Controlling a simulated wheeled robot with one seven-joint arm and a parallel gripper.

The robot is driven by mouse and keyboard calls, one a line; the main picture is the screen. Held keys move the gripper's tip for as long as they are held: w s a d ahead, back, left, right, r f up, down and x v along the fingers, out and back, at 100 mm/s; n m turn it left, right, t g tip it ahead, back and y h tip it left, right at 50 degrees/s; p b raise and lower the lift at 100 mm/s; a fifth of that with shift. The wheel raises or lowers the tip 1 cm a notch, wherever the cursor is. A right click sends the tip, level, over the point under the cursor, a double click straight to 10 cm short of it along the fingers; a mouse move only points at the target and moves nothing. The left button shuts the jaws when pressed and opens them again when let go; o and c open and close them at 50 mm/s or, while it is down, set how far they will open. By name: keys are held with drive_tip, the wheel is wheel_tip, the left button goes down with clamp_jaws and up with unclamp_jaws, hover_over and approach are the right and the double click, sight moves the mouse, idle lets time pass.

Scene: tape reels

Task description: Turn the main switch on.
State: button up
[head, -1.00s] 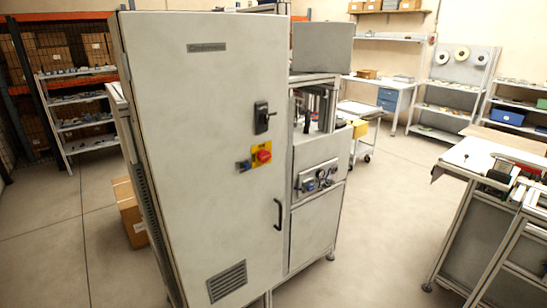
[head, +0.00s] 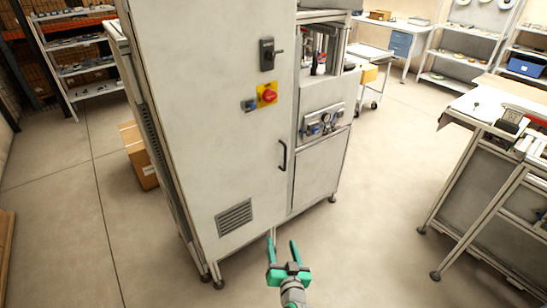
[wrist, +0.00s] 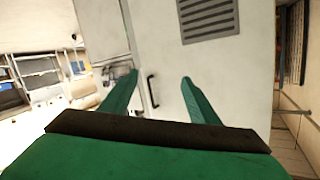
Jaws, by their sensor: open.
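The main switch, a red rotary knob (head: 269,96) on a yellow plate, is on the front of the tall pale cabinet (head: 200,120) in the head view. A small grey-blue fitting (head: 249,105) sits just left of it. My green gripper (head: 282,243) is low in front of the cabinet, well below the switch, apart from it. Its two fingers are spread with nothing between them. In the wrist view, my gripper (wrist: 158,78) points at the lower cabinet front, with the vent (wrist: 208,18) and a door handle (wrist: 152,91) beyond. The switch is not in the wrist view.
A black latch (head: 268,54) is above the switch; the black door handle (head: 283,155) juts out below it. A machine with a gauge panel (head: 322,122) adjoins at right. A workbench (head: 480,105) stands farther right. Floor between is clear.

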drive_tip(key=w+d+r+n+y, duration=0.1)
drive_tip(key=w+r+y, duration=0.1)
drive_tip(key=w+r, duration=0.7)
drive_tip(key=n+y, duration=0.6)
approach(272, 98)
drive_tip(key=shift+g, duration=0.4)
drive_tip(key=x, duration=0.9)
drive_tip(key=shift+w+r, duration=0.2)
drive_tip(key=shift+r, duration=0.05)
drive_tip(key=c, duration=1)
